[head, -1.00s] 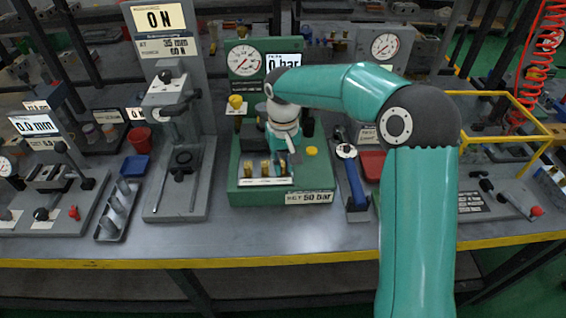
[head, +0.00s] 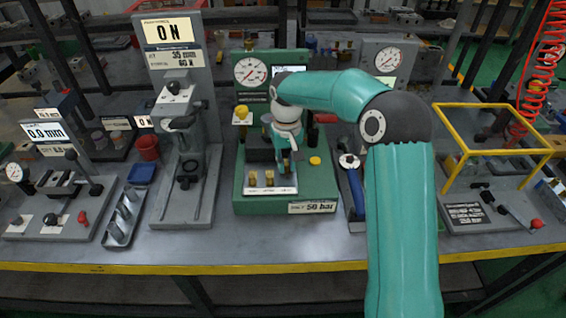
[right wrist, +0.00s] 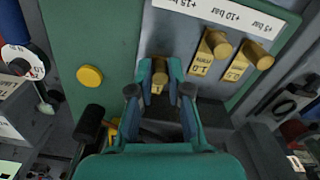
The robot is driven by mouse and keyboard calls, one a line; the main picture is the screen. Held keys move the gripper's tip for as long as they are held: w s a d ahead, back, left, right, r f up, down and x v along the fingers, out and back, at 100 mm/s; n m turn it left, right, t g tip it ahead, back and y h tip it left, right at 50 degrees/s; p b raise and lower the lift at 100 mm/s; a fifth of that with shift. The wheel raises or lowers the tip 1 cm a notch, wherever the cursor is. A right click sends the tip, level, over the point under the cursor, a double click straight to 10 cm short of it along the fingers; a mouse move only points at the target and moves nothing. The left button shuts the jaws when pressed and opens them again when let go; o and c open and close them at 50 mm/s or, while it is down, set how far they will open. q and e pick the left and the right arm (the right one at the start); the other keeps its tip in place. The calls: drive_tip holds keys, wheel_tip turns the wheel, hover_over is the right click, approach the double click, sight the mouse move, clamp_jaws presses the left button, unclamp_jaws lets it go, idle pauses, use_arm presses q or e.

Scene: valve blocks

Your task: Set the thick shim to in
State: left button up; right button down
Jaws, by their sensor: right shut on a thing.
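The green valve station (head: 325,195) stands mid-bench with a dial gauge and a "50 bar" sign. At its front is a pale shim rack (head: 270,191) with brass-knobbed shims. In the right wrist view, labels read +15, +10 and +5 bar from left to right, upside down. My right gripper (head: 287,170) points down over the rack's right end. In the right wrist view my right gripper (right wrist: 159,76) is shut on the brass knob of the +15 bar shim (right wrist: 158,88). I cannot tell whether that shim is lifted. My left gripper is not in view.
A yellow button (right wrist: 90,77) sits on the green base. A yellow knob (head: 241,115) stands behind the rack. A blue-handled tool (head: 355,185) lies right of the station; a grey press (head: 185,190) stands left. Bare bench lies in front.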

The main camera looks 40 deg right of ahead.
sight(286, 163)
drive_tip(key=shift+w+d+r, duration=0.15)
drive_tip(key=shift+w, duration=0.05)
drive_tip(key=c, duration=1.2)
unclamp_jaws()
drive_tip(key=shift+o, duration=0.4)
drive_tip(key=shift+s, duration=0.1)
wheel_tip(286, 163, up, 12)
